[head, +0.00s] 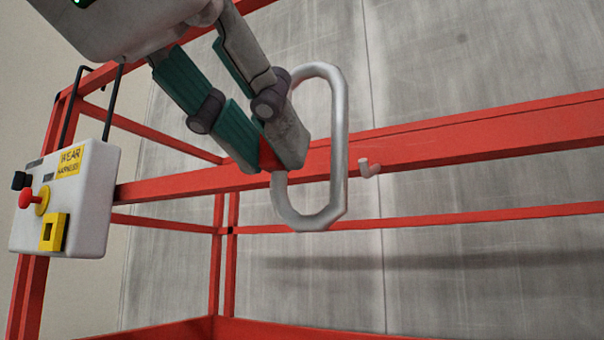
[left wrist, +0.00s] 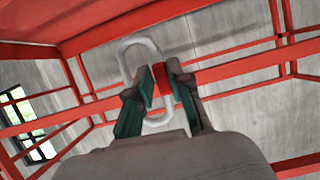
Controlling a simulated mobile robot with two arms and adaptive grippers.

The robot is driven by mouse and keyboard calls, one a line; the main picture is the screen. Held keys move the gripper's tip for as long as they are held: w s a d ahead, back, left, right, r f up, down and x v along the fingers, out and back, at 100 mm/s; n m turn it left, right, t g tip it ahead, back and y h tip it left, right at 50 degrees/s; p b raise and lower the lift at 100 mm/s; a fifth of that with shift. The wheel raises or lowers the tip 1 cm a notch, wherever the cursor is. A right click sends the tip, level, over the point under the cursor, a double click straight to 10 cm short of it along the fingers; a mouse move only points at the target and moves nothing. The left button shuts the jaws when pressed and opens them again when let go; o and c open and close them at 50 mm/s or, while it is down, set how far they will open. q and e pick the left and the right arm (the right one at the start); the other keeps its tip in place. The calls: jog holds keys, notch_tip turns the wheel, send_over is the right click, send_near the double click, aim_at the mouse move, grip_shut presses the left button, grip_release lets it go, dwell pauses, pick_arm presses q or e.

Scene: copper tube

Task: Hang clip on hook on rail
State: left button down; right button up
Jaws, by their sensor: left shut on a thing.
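The clip (head: 338,130) is a large pale metal oval ring, held upright in the head view. My left gripper (head: 277,165) is shut on the clip's left side, where a small red part shows between the fingertips. In the left wrist view the gripper (left wrist: 163,97) holds the clip (left wrist: 137,46), which extends beyond and below the fingers. The small pale hook (head: 369,168) sticks out from the red rail (head: 440,148), just right of the clip in the picture. A gap shows between clip and hook in the head view; their depth apart I cannot tell. My right gripper is not in view.
A white control box (head: 85,210) with a red button and a yellow label hangs at the left of the red frame. A lower red rail (head: 450,217) runs below the hook. The rail right of the hook is clear. A grey wall (head: 470,60) stands behind.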

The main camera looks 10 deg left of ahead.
pick_arm(q)
jog(key=shift+s+a, duration=0.15)
jog(key=shift+s, duration=0.3)
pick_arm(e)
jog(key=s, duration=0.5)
pick_arm(q)
jog(key=w, duration=0.1)
jog(key=w+p, duration=0.1)
jog(key=shift+w+d+f, duration=0.1)
jog(key=shift+w+d, duration=0.3)
jog(key=shift+w+d+p, duration=0.15)
jog(key=shift+w+p, duration=0.3)
jog(key=shift+p, duration=0.05)
jog(key=r+p+x, duration=0.1)
jog(key=p+x, duration=0.1)
jog(key=x, duration=0.8)
jog(key=shift+w+d+p, duration=0.15)
jog(key=shift+w+p, duration=0.15)
jog(key=shift+w, duration=0.2)
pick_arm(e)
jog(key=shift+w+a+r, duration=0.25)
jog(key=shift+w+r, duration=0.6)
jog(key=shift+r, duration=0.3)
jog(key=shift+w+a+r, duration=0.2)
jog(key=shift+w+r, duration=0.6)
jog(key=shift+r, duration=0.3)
